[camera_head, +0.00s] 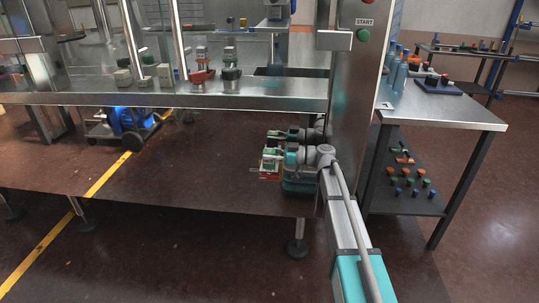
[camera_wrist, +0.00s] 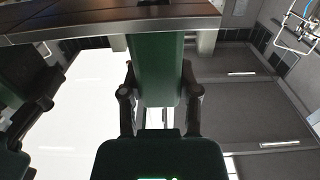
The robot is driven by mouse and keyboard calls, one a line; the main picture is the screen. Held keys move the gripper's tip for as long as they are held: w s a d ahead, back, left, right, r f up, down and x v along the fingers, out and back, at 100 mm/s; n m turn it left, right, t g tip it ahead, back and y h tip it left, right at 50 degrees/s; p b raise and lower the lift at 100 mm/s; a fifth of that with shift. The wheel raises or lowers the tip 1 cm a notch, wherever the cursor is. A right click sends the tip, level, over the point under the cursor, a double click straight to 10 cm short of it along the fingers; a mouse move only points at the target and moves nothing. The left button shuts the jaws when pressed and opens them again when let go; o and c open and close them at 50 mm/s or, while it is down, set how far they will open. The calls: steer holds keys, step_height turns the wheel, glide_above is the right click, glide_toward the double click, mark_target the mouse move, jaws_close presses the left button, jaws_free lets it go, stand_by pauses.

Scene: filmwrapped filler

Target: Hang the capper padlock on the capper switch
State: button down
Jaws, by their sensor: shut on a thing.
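In the wrist view my gripper (camera_wrist: 158,78) has its two dark fingers on either side of a green, block-like thing (camera_wrist: 155,62). It is held between them, and its top end meets or overlaps a dark flat plate with a pale edge (camera_wrist: 110,26). I cannot tell whether they touch. I cannot tell for sure that the green thing is the capper padlock; no shackle shows. In the head view my arm's end lies low beside the steel column, by a small cluster of green, white and red parts (camera_head: 269,161). I cannot make out the capper switch.
A steel column (camera_head: 349,100) with a green START button (camera_head: 363,35) stands close to my arm. A steel ledge (camera_head: 250,101) with small parts on top runs left. A side table (camera_head: 455,113) stands right. A blue wheeled machine (camera_head: 130,120) is at left.

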steer(key=shift+f, duration=0.1)
stand_by(0.3)
steer(key=shift+c, duration=1.3)
jaws_free()
steer(key=shift+d, duration=0.1)
steer(key=d, duration=1.1)
steer(key=shift+s+d, duration=0.25)
steer(key=shift+d, duration=0.15)
